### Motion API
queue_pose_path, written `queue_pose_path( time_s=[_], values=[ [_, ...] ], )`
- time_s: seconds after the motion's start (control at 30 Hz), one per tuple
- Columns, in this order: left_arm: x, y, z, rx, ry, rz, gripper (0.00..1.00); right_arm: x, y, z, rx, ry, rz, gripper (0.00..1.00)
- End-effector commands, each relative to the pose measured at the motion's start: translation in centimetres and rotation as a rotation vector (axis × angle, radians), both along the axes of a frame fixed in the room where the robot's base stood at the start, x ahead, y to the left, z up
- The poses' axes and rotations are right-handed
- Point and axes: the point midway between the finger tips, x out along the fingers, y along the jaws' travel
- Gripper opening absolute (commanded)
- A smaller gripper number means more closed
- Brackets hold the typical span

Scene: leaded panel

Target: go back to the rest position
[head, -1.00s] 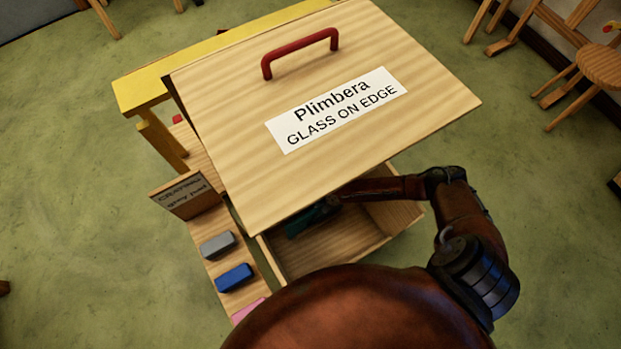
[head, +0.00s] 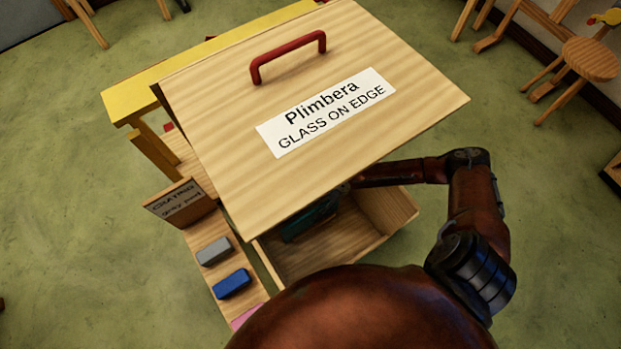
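My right arm reaches in from the right and its far end passes under a pale wooden lid (head: 420,95). My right gripper (head: 347,187) is mostly hidden at the lid's lower edge, so its fingers cannot be made out. The lid has a red handle (head: 288,56) and a label reading "Plimbera GLASS ON EDGE". Below it is an open wooden crate (head: 388,215). A dark teal thing (head: 308,222) shows inside the crate, partly covered by the lid; I cannot tell whether it touches the gripper. My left gripper is not in view.
A wooden strip left of the crate carries a grey block (head: 214,251), a blue block (head: 232,284) and part of a pink one (head: 245,316). A "CRATING" sign (head: 180,203) stands behind them. A yellow table (head: 135,103) is at the back. Green floor right of the arm is clear.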

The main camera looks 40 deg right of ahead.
Motion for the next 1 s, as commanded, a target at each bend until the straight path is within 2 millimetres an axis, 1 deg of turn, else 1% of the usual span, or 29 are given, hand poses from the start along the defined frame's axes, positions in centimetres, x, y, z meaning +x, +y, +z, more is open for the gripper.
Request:
queue_pose_path(
  time_s=[0.03, 0.1, 0.2, 0.47, 0.57, 0.67, 0.8, 0.9, 1.0],
  values=[
    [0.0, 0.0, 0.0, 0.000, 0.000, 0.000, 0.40, -0.1, -0.5, 0.7, -0.002, 0.000, 0.000, 0.32],
    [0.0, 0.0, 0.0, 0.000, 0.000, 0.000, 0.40, -0.2, -0.9, 1.4, -0.001, 0.002, 0.000, 0.32],
    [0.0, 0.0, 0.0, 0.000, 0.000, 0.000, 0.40, -0.1, -1.2, 2.1, 0.000, 0.001, 0.000, 0.32],
    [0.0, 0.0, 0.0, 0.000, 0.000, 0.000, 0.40, -0.1, -1.4, 2.5, 0.000, 0.001, 0.000, 0.32],
    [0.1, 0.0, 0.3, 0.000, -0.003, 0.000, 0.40, 0.0, -1.4, 2.9, 0.001, -0.003, 0.001, 0.32],
    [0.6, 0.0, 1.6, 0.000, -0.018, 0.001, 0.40, 0.4, -1.4, 4.7, 0.001, -0.018, 0.000, 0.32],
    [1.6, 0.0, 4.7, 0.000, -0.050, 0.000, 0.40, 1.2, -1.4, 8.8, 0.000, -0.050, 0.000, 0.32],
    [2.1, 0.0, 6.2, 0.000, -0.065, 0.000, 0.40, 1.5, -1.4, 10.9, 0.000, -0.065, 0.001, 0.32],
    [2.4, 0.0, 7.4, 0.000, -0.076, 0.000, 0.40, 1.8, -1.4, 12.4, 0.001, -0.075, 0.001, 0.32]
  ],
)
